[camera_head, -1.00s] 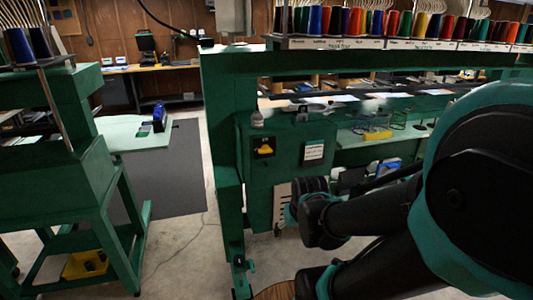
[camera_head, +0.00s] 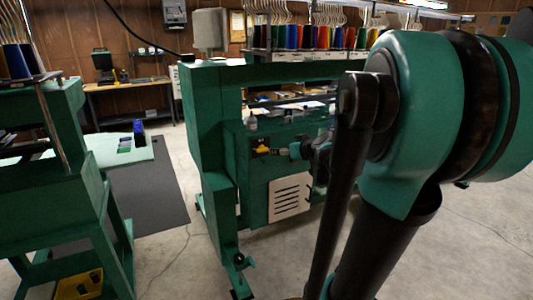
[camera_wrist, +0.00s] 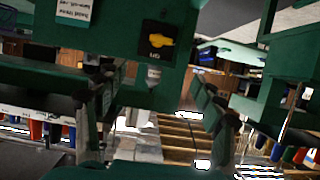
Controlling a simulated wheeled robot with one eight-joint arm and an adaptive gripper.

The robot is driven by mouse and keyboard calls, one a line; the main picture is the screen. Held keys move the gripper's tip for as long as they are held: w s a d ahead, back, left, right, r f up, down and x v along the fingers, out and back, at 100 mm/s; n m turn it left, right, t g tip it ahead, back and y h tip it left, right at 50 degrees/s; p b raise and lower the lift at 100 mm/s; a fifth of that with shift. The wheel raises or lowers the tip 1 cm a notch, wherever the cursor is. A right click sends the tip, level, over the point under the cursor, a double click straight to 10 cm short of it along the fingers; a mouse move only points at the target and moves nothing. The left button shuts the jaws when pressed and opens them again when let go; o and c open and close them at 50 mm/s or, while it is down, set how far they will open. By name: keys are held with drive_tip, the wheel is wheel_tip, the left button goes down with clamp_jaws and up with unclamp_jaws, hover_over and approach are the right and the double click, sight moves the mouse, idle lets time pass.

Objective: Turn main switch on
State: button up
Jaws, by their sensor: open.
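The main switch is a yellow knob on a black plate, set in the green machine's front panel. It shows in the head view (camera_head: 261,150) and in the wrist view (camera_wrist: 158,41), where the picture is upside down. The knob lies roughly sideways, with pale lettering on the plate beside it. My gripper (camera_head: 293,151) is just right of the switch in the head view. In the wrist view my gripper (camera_wrist: 157,110) has its two dark fingers spread wide with nothing between them. The switch appears beyond the fingers, with no contact visible.
The green machine (camera_head: 205,125) stands ahead, with thread cones (camera_head: 292,36) along its top. A white label (camera_wrist: 76,10) is beside the switch. A white slotted vent plate (camera_head: 290,195) is below. Another green machine (camera_head: 62,190) stands left, with floor between them.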

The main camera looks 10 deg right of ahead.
sight(263, 149)
drive_tip(key=x, duration=1.7)
drive_tip(key=shift+f, duration=0.2)
drive_tip(key=c, duration=1.2)
drive_tip(key=shift+o, duration=0.2)
